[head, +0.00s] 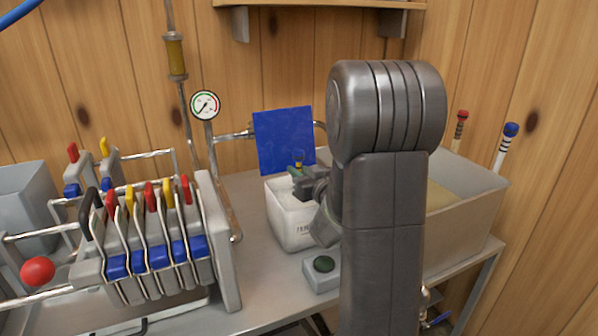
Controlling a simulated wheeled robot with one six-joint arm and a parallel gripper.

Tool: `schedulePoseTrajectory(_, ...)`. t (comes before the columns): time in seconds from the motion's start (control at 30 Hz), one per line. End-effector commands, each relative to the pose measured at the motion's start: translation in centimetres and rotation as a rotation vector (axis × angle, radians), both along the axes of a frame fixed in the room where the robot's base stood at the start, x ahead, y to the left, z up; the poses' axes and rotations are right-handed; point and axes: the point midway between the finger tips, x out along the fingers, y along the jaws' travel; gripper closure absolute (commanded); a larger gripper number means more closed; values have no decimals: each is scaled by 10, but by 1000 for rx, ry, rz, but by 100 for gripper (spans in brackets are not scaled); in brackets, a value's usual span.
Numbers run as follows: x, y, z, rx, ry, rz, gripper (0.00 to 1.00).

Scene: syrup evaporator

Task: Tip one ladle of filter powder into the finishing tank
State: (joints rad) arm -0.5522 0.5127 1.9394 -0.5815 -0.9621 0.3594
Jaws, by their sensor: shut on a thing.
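A white filter powder bin (290,226) with part of a printed label stands on the steel bench, its blue lid (284,142) raised behind it. The grey finishing tank (463,238) stands at the right, open on top, with a tan surface inside. My arm covers its left part.
A filter press (160,245) with coloured handles stands at the left, with pipes and a gauge (205,105) behind it. A box with a dark green button (323,264) sits in front of the bin. Two banded rods (507,140) stand behind the tank. A shelf (320,4) hangs above.

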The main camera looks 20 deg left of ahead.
Motion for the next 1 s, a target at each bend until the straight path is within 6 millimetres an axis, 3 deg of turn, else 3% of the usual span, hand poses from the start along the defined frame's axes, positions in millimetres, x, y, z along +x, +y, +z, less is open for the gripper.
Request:
schedulePoseTrajectory(0.57, 1, 1, 9, 7, -11, 3, 100)
schedulePoseTrajectory(1.0, 1, 2, 55, 10, -16, 4, 100)
